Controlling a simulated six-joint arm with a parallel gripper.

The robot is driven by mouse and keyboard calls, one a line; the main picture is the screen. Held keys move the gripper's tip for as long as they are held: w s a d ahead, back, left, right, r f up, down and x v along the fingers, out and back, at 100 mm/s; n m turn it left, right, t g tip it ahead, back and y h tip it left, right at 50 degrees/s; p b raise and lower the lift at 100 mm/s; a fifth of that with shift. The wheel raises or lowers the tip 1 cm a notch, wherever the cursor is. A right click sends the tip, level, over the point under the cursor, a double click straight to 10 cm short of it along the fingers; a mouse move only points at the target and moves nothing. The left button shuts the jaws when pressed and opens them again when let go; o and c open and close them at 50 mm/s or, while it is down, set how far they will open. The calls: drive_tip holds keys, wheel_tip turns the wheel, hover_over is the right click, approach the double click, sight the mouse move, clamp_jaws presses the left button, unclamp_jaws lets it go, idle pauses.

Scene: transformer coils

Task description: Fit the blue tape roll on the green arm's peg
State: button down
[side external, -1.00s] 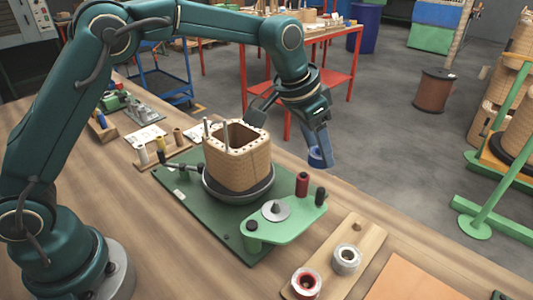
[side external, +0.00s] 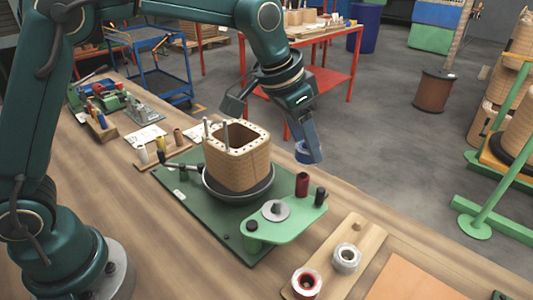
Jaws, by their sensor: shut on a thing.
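The blue tape roll (side external: 302,153) is held at the tip of my gripper (side external: 308,150), in the air beyond the table's far edge. My gripper is shut on it, and the finger partly hides the roll. The green arm (side external: 290,222) is a flat plate at the front right of the dark green base. A grey cone-shaped peg on a round disc (side external: 276,209) stands on it, with nothing around it. The roll is above and to the right of this peg in the picture, apart from it.
A dark red spool (side external: 302,184) and a black knob (side external: 320,196) stand at the green arm's far end. The square wound coil (side external: 237,158) with upright rods stands left of it. A wooden board (side external: 325,270) carries a red-and-white roll (side external: 306,283) and a silver-white roll (side external: 346,258).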

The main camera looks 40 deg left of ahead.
drive_tip(key=s+r, duration=0.2)
drive_tip(key=s, duration=0.5)
hover_over(273, 206)
drive_tip(key=shift+f, duration=2.7)
drive_tip(key=shift+f, duration=0.45)
drive_tip(key=shift+f, duration=0.35)
drive_tip(key=shift+f, duration=0.4)
drive_tip(key=shift+f, duration=0.25)
